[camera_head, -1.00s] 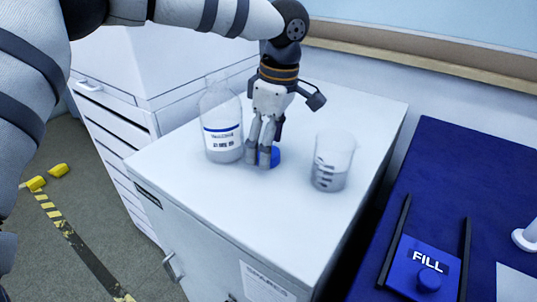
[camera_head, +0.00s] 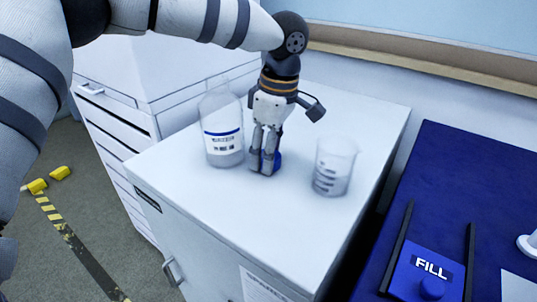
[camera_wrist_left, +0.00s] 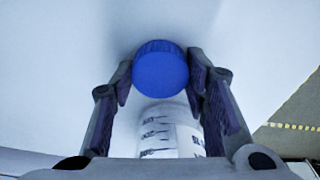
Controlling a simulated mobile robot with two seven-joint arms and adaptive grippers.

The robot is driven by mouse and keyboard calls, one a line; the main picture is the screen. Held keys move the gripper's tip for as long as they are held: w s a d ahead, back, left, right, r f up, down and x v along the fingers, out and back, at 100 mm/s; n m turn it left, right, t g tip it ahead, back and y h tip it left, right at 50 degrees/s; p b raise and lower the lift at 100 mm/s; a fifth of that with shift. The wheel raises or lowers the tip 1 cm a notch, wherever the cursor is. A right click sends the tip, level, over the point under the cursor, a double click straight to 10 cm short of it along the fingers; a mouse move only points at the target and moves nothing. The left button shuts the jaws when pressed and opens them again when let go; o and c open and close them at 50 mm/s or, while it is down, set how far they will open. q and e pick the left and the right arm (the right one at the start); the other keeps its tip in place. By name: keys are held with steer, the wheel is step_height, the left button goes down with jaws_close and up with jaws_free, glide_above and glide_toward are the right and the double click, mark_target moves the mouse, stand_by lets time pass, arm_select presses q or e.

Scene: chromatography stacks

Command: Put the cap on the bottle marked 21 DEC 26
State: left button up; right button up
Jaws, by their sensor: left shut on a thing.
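The blue cap (camera_head: 278,162) is low over the white cabinet top, partly hidden by the fingers. My left gripper (camera_head: 265,166) points down and is shut on it. The cap (camera_wrist_left: 160,68) shows between the fingertips (camera_wrist_left: 160,75) in the left wrist view. A clear bottle (camera_head: 222,130) with a white, blue-striped label stands upright just left of the gripper, apart from it. Its neck is uncapped. The label print is too small to read. My right gripper is not in view.
A clear beaker with marks (camera_head: 334,168) stands right of the gripper on the cabinet top (camera_head: 225,215). The front of the top is clear. A blue table (camera_head: 470,190) with a FILL block (camera_head: 430,268) is at right. A wall is behind.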

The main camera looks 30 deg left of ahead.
arm_select(q)
step_height(320, 180, up, 3)
steer(key=shift+r, duration=0.1)
steer(key=s+d+r+p, duration=0.2)
steer(key=s+d+r, duration=0.1)
steer(key=s+r, duration=0.6)
steer(key=shift+s+d+r, duration=0.4)
steer(key=shift+s, duration=1.85)
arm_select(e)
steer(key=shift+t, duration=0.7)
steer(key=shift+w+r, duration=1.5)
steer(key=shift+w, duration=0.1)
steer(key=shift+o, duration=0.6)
